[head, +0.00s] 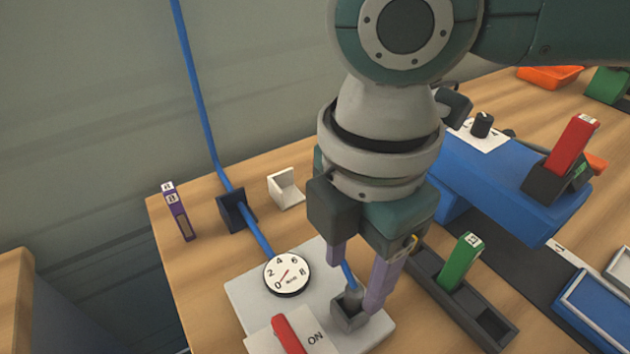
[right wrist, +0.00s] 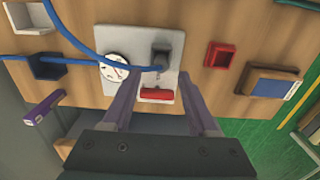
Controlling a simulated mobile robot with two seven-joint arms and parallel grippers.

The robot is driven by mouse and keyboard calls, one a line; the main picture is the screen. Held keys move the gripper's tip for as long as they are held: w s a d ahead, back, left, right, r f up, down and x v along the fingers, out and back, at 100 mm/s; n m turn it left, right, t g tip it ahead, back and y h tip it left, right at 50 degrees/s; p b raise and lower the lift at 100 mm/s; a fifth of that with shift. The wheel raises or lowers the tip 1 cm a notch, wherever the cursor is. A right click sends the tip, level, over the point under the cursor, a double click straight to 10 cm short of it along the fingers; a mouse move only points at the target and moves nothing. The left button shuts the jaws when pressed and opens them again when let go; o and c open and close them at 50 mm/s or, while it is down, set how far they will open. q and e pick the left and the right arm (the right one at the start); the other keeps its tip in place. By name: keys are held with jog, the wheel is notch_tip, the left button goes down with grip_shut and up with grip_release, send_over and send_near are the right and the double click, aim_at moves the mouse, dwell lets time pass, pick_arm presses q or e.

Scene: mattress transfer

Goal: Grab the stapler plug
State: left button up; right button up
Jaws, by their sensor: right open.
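A blue cable (head: 203,110) runs down through a dark blue holder (head: 236,210) to a grey plug (head: 355,294) in a grey socket (head: 349,316) on a light grey panel (head: 250,300). My right gripper (head: 356,280) is open, with its purple fingers pointing down at the plug, one on either side in this view. In the right wrist view the fingertips (right wrist: 158,82) are apart with nothing held; the cable end and the socket (right wrist: 161,52) lie just beyond them. Contact with the plug is not visible. My left gripper is not in view.
The panel carries a dial (head: 287,273) and a red switch (head: 289,334). A white bracket (head: 286,188) and a purple block (head: 178,212) stand near the table's left edge. A dark rack with a green block (head: 460,262) and a blue machine (head: 510,190) are at the right.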

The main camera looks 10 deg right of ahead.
aim_at(355, 288)
jog(key=f, duration=0.4)
jog(key=shift+d+b, duration=0.25)
jog(key=shift+b, duration=0.05)
grip_shut()
dwell(0.3)
